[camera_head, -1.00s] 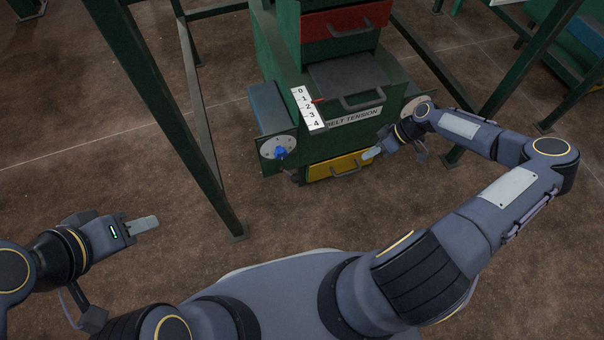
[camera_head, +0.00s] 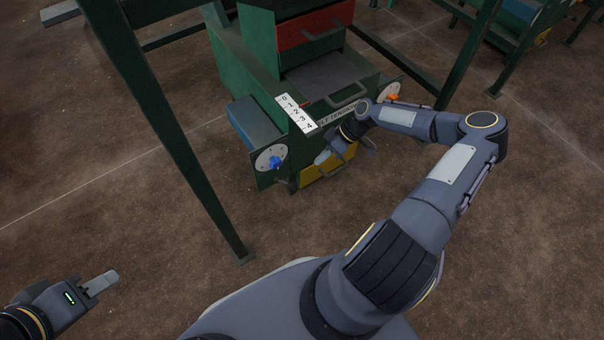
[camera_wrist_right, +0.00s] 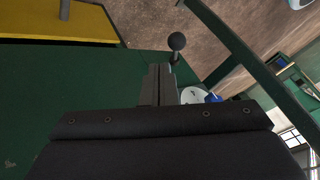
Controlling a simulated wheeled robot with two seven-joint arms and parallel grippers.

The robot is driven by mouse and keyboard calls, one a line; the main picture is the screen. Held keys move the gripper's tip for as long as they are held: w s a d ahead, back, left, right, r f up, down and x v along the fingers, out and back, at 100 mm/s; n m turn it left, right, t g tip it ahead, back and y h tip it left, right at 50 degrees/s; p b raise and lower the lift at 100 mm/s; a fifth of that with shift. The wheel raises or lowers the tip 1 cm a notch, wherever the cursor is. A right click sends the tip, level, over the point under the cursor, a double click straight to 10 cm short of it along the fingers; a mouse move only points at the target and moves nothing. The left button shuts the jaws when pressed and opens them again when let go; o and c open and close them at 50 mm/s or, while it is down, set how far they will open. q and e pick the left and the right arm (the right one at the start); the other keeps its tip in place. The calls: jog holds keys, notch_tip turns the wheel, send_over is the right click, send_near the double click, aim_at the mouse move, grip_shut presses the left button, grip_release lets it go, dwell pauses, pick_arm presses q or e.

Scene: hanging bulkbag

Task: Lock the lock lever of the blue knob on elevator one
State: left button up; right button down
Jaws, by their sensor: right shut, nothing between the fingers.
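The blue knob (camera_head: 275,162) sits on a round white dial (camera_head: 263,159) on the left of the green machine's front. In the right wrist view the blue knob (camera_wrist_right: 213,98) and dial are partly hidden behind my fingers. A black ball-ended lever (camera_wrist_right: 177,42) stands just beyond my fingertips there; I cannot tell whether they touch. My right gripper (camera_head: 322,157) is shut and empty, in front of the machine, right of the blue knob. It also shows in the wrist view (camera_wrist_right: 159,84). My left gripper (camera_head: 101,283) is low at the left, far from the machine; its jaw gap is not clear.
A yellow drawer (camera_head: 310,174) with a handle lies behind my right gripper. A red drawer (camera_head: 310,27) and a numbered scale (camera_head: 296,113) are above. An orange knob (camera_head: 393,97) is on the machine's right. A green post (camera_head: 175,140) stands left, with open floor around it.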

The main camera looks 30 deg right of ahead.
aim_at(286, 183)
jog(key=b+x, duration=0.3)
jog(key=x, duration=0.7)
jog(key=shift+s+a+r, duration=0.1)
jog(key=shift+a, duration=0.05)
